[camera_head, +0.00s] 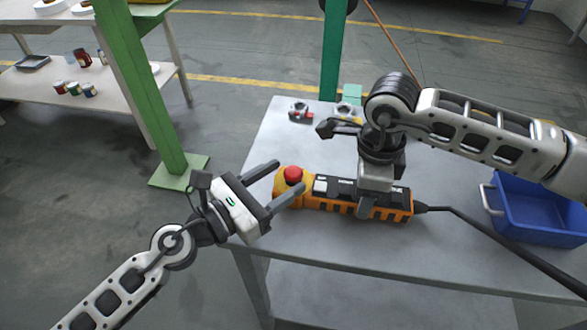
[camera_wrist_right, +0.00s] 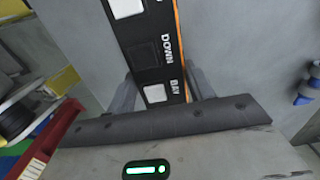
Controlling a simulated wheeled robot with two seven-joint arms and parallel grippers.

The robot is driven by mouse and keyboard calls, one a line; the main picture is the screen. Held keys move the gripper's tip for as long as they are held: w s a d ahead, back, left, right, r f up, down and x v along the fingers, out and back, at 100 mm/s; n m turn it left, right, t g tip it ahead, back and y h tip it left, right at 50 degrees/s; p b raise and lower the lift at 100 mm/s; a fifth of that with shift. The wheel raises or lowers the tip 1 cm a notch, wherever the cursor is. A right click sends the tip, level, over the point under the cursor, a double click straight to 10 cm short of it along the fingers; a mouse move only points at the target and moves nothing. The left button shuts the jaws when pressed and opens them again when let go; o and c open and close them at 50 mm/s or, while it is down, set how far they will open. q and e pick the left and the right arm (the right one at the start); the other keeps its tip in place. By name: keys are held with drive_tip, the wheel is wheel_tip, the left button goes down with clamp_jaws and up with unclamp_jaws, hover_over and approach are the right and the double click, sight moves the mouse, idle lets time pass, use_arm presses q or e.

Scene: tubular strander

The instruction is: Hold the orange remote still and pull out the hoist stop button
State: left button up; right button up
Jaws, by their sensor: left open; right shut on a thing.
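The orange remote (camera_head: 325,203) lies on the grey table with its black button face up. The red stop button (camera_head: 293,173) is on its rounded yellow-orange left end. My left gripper (camera_head: 290,175) is open, its two fingers pointing at that end, one tip on either side of the red button in the picture; I cannot tell whether they touch it. My right gripper (camera_head: 367,203) is shut across the remote's body, right of its middle. In the right wrist view the remote (camera_wrist_right: 153,50) runs between the fingers, with "DOWN" and "BAY" labels showing.
A black cable (camera_head: 470,222) leaves the remote's right end and runs off right. A blue bin (camera_head: 540,212) stands at the table's right. Small red-and-grey parts (camera_head: 300,112) lie at the back of the grey table (camera_head: 280,140). A green post (camera_head: 150,90) stands left.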

sight(293, 171)
use_arm(q)
drive_tip(key=shift+x, duration=1.75)
use_arm(e)
drive_tip(key=shift+r, duration=0.1)
use_arm(q)
clamp_jaws()
drive_tip(key=shift+r, duration=0.6)
unclamp_jaws()
